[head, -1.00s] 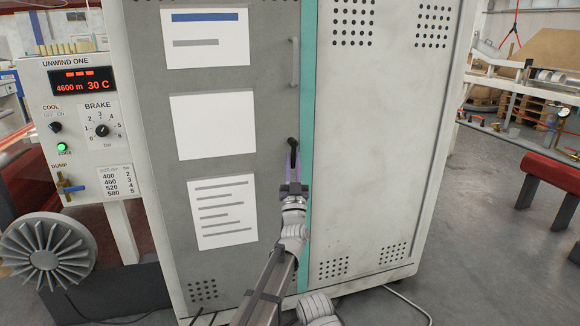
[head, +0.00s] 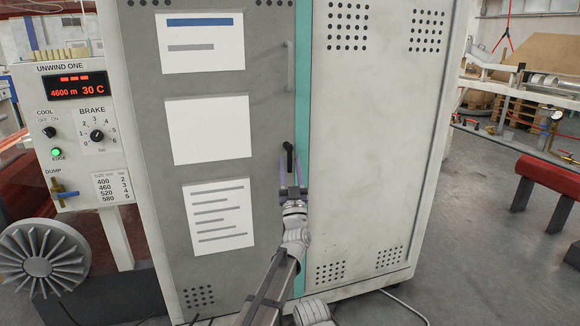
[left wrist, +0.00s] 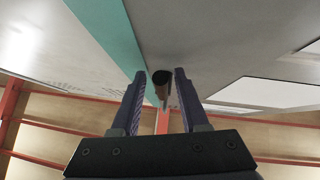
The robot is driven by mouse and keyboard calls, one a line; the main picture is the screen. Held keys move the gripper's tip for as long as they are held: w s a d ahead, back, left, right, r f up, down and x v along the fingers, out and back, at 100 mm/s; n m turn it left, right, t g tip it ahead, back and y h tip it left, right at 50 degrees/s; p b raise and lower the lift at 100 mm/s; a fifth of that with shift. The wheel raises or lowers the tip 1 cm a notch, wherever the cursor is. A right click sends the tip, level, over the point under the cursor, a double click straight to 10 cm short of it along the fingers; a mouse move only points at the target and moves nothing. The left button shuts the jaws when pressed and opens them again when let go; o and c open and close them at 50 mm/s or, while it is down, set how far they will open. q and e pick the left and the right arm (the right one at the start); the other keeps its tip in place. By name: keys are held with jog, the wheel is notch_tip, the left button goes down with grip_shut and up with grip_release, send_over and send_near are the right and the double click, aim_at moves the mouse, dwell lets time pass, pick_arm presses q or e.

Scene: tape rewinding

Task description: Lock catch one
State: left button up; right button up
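The catch is a small black lever (head: 289,152) on the grey cabinet door (head: 265,215), beside the teal edge strip. It looks close to upright in the head view. My left gripper (head: 292,168) reaches up from below, its two purple fingers on either side of the lever. In the left wrist view the lever's dark round end (left wrist: 161,78) is between the open fingers, with gaps to both. My left gripper's lower parts hide the door below the lever. My right gripper is not in view.
A vertical grey pull handle (head: 291,66) is on the door above the catch. A control panel (head: 78,135) with knobs and a display stands at the left. A red beam (head: 548,178) is at the right. Grey floor lies open right of the cabinet.

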pick_arm(q)
jog(key=shift+o, duration=0.2)
jog(key=shift+f, duration=0.1)
jog(key=b+v, duration=0.5)
jog(key=v, duration=0.2)
jog(key=shift+s+f, duration=0.2)
jog(key=shift+s, duration=0.1)
jog(key=shift+d, duration=0.1)
jog(key=shift+f, duration=0.1)
